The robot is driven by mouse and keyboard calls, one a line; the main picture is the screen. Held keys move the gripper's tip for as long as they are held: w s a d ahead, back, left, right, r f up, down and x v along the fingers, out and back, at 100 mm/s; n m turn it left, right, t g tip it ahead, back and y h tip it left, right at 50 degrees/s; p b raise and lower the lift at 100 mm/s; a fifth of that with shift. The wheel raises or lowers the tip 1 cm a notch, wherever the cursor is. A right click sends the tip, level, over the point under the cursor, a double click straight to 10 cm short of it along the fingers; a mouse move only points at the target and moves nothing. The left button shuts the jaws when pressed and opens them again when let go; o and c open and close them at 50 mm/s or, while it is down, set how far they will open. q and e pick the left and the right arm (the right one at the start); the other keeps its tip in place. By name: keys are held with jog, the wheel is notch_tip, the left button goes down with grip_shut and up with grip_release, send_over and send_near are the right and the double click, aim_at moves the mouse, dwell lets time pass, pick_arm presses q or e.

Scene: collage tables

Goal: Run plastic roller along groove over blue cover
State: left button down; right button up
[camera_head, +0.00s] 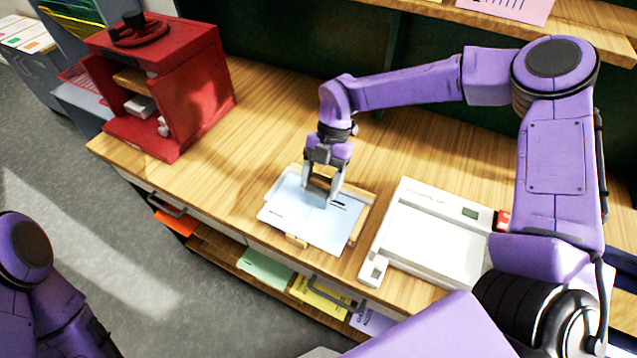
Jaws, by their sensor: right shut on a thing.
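The light blue cover (301,222) lies flat on the wooden table, with pale wooden strips (357,228) along its edges. A dark line shows on the cover near my gripper and may be the groove. My right gripper (320,197) reaches down from above onto the far part of the cover. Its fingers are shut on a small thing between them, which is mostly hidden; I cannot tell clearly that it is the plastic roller. My left gripper is out of view; only part of my left arm shows at the lower left.
A white flat machine (437,240) stands right of the cover, with a red-orange item (503,220) at its far side. A red open cabinet (190,85) stands at the table's left. Coloured papers (265,268) lie on a shelf below. Table between cabinet and cover is clear.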

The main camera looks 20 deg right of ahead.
jog(key=shift+w+d, duration=0.25)
jog(key=shift+d, duration=0.1)
notch_tip(320, 180, up, 7)
jog(key=p, duration=0.5)
jog(key=shift+r, duration=0.1)
dwell(0.3)
